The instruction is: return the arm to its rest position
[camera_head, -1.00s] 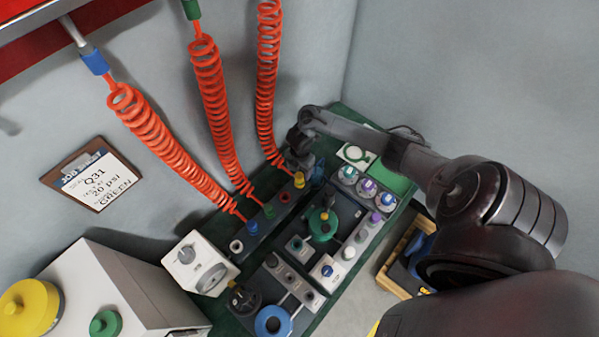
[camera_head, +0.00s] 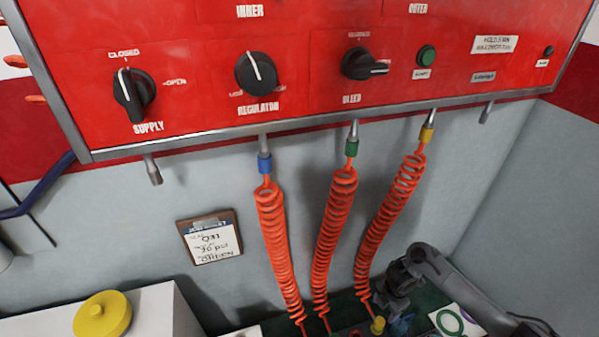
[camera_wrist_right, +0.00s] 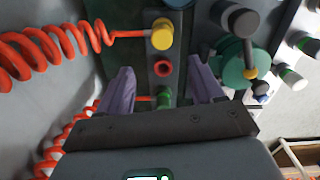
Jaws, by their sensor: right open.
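My right arm reaches in from the lower right of the head view, with its gripper (camera_head: 398,292) low over the fittings strip, beside the foot of the rightmost hose. In the right wrist view the gripper (camera_wrist_right: 160,82) is open. Its two grey-purple fingers stand on either side of the strip, and a red-ringed port (camera_wrist_right: 162,68) shows between them with nothing held. A yellow fitting (camera_wrist_right: 163,35) with an orange coiled hose lies just beyond the fingertips. A green fitting (camera_wrist_right: 165,99) sits nearer the palm, partly hidden. My left gripper is not in view.
A red panel (camera_head: 300,60) with black knobs overhangs the bench. Orange coiled hoses (camera_head: 275,240) hang from it close to the right arm. A green round part (camera_wrist_right: 238,62) stands right of the fingers. A white box (camera_head: 150,312) with a yellow knob is lower left.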

